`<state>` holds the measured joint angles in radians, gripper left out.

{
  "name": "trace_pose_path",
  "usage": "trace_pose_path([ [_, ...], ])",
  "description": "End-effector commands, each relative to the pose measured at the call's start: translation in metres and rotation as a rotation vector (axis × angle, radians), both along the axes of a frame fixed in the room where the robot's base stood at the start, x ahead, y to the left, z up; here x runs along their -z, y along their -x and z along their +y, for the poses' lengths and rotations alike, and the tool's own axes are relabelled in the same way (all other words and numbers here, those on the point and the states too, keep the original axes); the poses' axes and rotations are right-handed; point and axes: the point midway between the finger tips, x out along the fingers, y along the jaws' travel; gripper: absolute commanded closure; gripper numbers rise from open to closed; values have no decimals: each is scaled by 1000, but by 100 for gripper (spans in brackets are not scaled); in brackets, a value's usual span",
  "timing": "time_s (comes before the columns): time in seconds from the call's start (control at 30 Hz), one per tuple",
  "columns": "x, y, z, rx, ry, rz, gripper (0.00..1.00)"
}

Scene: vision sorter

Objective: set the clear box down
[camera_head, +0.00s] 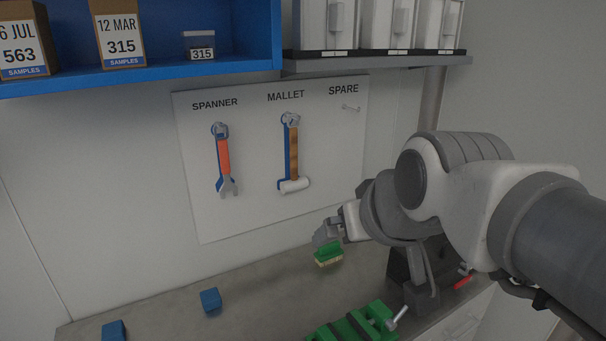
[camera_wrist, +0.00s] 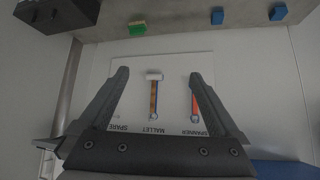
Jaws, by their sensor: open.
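My gripper (camera_head: 327,234) is in front of the tool board, well below and to the right of the clear box. In the wrist view my gripper (camera_wrist: 160,77) has its two fingers wide apart with nothing held between them. The clear box does not show in the wrist view.
Cardboard sample boxes (camera_head: 121,37) stand left on the shelf. A tool board (camera_head: 345,140) holds a spanner (camera_head: 224,160) and a mallet (camera_head: 292,155); the SPARE hook is empty. The bench has a green brush (camera_head: 328,256), blue blocks (camera_head: 210,299) and a green vise (camera_head: 350,327).

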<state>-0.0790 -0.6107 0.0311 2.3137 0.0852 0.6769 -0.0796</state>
Motion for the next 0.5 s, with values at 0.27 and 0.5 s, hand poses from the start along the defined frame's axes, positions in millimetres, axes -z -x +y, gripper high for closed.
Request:
trace_pose_path([
  [0.27,75,84,-46,141,30,254,2],
  [0.5,80,90,-48,150,33,273,2],
])
